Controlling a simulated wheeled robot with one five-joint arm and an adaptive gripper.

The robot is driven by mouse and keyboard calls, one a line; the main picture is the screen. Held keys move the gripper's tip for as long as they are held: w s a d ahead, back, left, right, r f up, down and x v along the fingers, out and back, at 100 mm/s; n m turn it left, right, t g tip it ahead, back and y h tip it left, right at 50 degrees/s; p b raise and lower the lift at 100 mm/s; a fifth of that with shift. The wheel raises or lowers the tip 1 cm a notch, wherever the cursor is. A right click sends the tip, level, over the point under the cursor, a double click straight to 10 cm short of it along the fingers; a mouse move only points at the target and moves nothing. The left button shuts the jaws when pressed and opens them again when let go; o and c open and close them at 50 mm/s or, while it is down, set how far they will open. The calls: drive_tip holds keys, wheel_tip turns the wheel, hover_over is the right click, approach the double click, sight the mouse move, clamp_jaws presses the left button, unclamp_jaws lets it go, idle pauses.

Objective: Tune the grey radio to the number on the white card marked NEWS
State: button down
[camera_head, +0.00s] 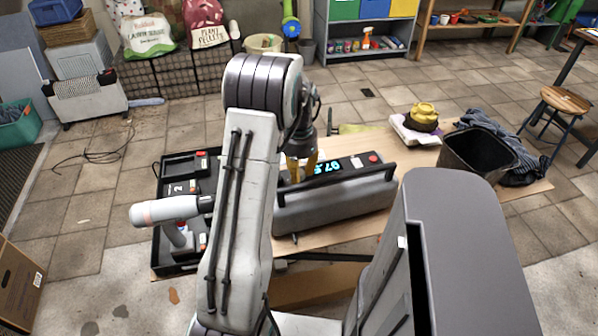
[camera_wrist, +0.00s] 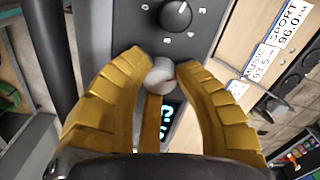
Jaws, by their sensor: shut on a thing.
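The grey radio (camera_head: 335,208) stands on the workbench with its black top panel and carrying handle showing. Its lit cyan display (camera_head: 325,166) is partly covered by my gripper (camera_head: 300,170) and I cannot read it surely. In the wrist view, my gripper (camera_wrist: 160,76) has its yellow fingers closed around a small round silver knob (camera_wrist: 158,73) on the radio's panel. A larger black dial (camera_wrist: 176,14) sits beyond it. A white SPORT 96.0 card (camera_wrist: 287,27) and a MUSIC 93.5 card (camera_wrist: 258,63) lie beside the radio. I see no NEWS card.
A black tray (camera_head: 163,205) of parts is left of the radio, partly behind my arm. A black bin (camera_head: 475,152), a yellow object (camera_head: 424,113) and a dark cloth (camera_head: 525,165) are at the right end. Some bare wood (camera_head: 340,235) shows in front.

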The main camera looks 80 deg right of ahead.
drive_tip(key=shift+a+f, duration=0.1)
drive_tip(key=shift+f, duration=0.05)
drive_tip(key=c, duration=0.9)
unclamp_jaws()
drive_tip(key=shift+o, duration=0.2)
drive_tip(key=shift+r, duration=0.2)
wheel_tip(320, 180, up, 12)
drive_tip(key=shift+f, duration=0.1)
